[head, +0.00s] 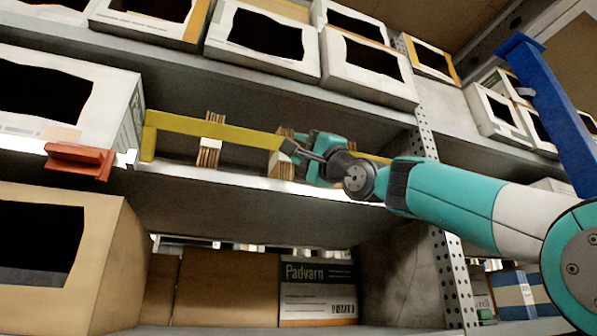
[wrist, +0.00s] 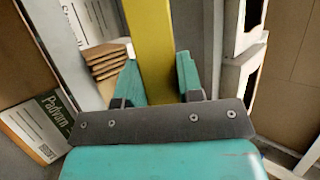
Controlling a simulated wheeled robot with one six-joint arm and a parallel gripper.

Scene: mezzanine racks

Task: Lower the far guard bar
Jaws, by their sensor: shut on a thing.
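A yellow guard bar (head: 215,129) lies close to level across the front of the middle shelf, sloping slightly down to the right. Its left end turns down near the shelf edge, a little right of a red-orange bracket (head: 80,160). My gripper (head: 303,154) is shut on the bar right of its middle. In the wrist view the yellow bar (wrist: 150,45) runs between the two teal fingers of my gripper (wrist: 158,78). My gripper and arm hide part of the bar; its right stretch shows briefly beyond them.
Small stacks of brown slabs (head: 209,150) stand on the shelf behind the bar. Open-fronted boxes (head: 265,66) fill the shelf above. A blue upright beam (head: 548,105) stands at the right, near a perforated rack post (head: 426,133). A Padvarn box (head: 318,290) sits below.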

